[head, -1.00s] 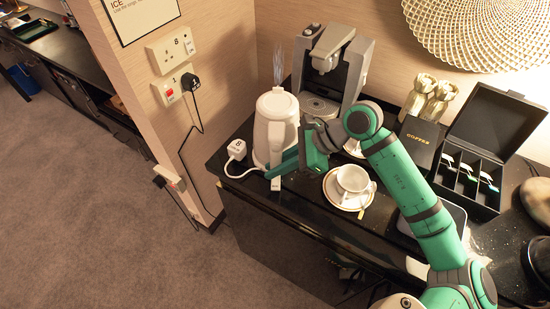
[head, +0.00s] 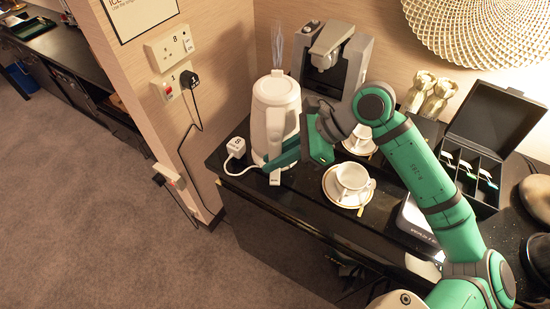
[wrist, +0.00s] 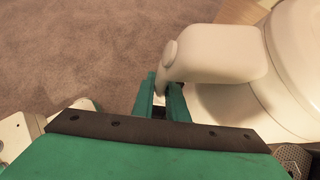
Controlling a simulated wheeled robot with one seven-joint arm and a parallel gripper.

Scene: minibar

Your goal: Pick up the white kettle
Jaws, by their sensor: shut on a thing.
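The white kettle (head: 275,108) is upright at the left end of the black counter, raised a little above it. Steam rises behind its top. My gripper (head: 277,165) is at the kettle's lower front in the head view. In the wrist view my gripper (wrist: 163,108) is shut on the kettle's handle (wrist: 212,55), with its green fingers either side of the handle's lower end. The kettle's body (wrist: 295,60) fills the right of that view. My gripper and wrist hide part of the kettle's right side in the head view.
A white plug adapter (head: 236,147) with a cord lies left of the kettle. A coffee machine (head: 335,60) stands behind it. A cup (head: 352,177) on a saucer (head: 333,193) is to the right, near the front edge. An open black box (head: 495,125) stands farther right.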

